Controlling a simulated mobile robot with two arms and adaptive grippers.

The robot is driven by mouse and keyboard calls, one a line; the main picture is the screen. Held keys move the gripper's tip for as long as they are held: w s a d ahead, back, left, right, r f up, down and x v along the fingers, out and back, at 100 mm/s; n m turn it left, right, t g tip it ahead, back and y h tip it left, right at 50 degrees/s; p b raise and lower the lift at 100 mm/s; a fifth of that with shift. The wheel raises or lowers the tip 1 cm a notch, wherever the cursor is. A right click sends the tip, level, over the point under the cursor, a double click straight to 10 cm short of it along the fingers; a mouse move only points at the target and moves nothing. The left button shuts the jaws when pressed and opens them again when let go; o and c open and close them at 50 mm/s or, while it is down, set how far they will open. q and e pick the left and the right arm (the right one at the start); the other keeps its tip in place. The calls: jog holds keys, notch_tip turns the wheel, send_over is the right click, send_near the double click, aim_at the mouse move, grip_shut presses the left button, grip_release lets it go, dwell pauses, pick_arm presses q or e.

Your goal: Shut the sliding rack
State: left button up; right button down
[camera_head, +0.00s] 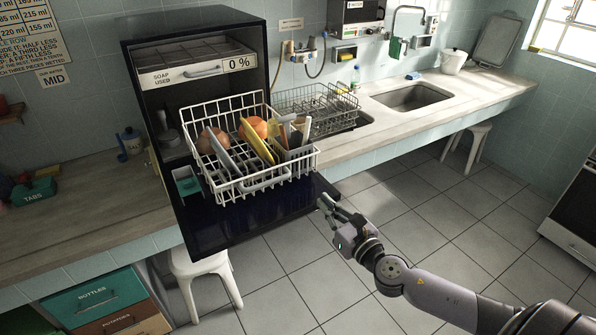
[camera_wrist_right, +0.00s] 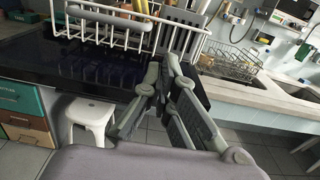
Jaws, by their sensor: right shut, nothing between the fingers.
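The sliding rack (camera_head: 262,184) is a white wire basket pulled out of the dark dishwasher (camera_head: 193,55), above its lowered dark door (camera_head: 240,222). It holds round brown and orange items, plates and utensils. The rack's front also shows at the top of the right wrist view (camera_wrist_right: 100,28). My right gripper (camera_head: 325,203) is shut and empty, low in front of the door's right corner and below the rack's front. In the right wrist view its fingers (camera_wrist_right: 168,62) are together, near the door's edge; contact cannot be told. My left gripper is not in view.
An upper tray (camera_head: 190,55) sits inside the dishwasher top. A wire dish rack (camera_head: 315,105) and a sink (camera_head: 415,96) are on the right counter. A white stool (camera_head: 200,272) stands below the door. The tiled floor in front is clear.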

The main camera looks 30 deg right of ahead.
aim_at(293, 170)
jog(key=w+p, duration=0.2)
jog(key=w, duration=1)
jog(key=shift+w+a, duration=0.15)
jog(key=shift+w, duration=0.15)
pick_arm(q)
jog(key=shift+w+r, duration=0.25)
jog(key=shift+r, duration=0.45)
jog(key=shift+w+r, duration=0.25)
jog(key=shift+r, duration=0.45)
pick_arm(e)
jog(key=shift+w+f, duration=0.1)
jog(key=shift+w, duration=0.4)
